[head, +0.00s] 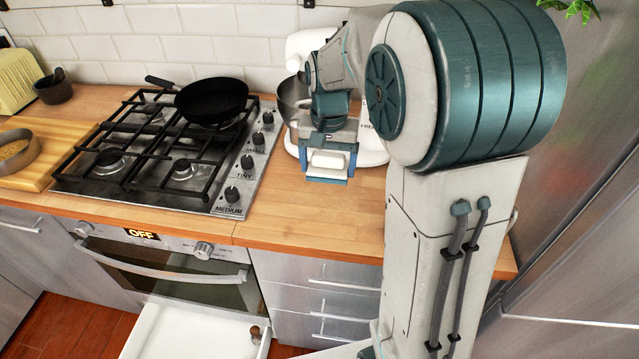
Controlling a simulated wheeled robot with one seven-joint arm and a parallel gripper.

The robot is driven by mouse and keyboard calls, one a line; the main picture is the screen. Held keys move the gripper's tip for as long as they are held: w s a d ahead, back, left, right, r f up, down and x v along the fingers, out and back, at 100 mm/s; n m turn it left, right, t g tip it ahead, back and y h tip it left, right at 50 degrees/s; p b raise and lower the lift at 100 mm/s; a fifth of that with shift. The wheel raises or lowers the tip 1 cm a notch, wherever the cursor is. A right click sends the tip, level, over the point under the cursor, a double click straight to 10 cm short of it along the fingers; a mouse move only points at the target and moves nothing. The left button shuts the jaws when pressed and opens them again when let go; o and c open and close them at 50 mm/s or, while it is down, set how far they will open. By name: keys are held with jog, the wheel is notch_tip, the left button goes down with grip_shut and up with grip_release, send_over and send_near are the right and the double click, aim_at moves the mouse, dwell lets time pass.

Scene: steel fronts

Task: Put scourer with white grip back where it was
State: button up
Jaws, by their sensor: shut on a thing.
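My gripper (329,151) is over the wooden counter to the right of the stove, in front of the white stand mixer. It is shut on the scourer with white grip (328,161), whose pale block shows between the blue-grey jaw parts. The gripper hides much of the scourer. Whether the scourer touches the counter or hangs just above it, I cannot tell.
The gas stove (175,150) carries a black pan (211,100). The white mixer (372,150) stands close behind my gripper. An open white drawer (190,335) juts out below the oven. The front of the counter (300,217) is clear.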

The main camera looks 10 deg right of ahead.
notch_tip(320, 180, down, 10)
jog(key=shift+a+r+p, duration=0.1)
jog(key=shift+p, duration=0.2)
